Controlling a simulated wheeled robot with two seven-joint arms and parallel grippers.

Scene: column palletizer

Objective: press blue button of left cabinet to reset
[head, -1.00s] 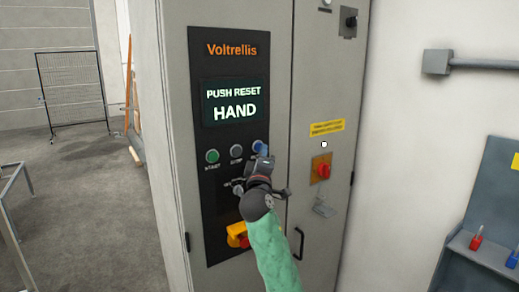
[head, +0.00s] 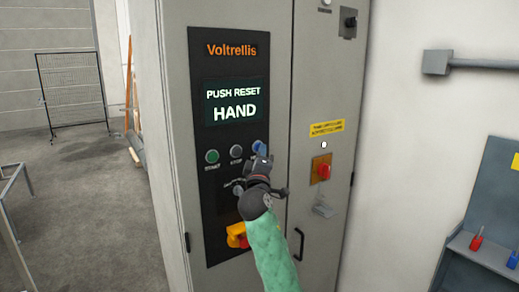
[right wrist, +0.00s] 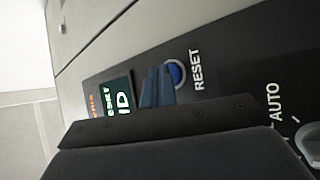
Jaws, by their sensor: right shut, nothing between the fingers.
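The left cabinet (head: 174,120) has a black panel with a screen (head: 233,101) reading "PUSH RESET" and "HAND". The blue button (head: 259,147) is at the right end of the upper button row, partly hidden by my gripper. In the right wrist view the blue button (right wrist: 174,75) sits beside the label "RESET". My right gripper (head: 262,161) is shut and empty, its tips just below the button in the head view. In the right wrist view its fingers (right wrist: 157,87) overlap the button's edge; I cannot tell whether they touch it. My left gripper is not in view.
A green START button (head: 212,156) and a dark STOP button (head: 236,151) are left of the blue one. A yellow-and-red switch (head: 236,235) is below. A red switch (head: 322,170) and a door handle (head: 300,244) are to the right.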

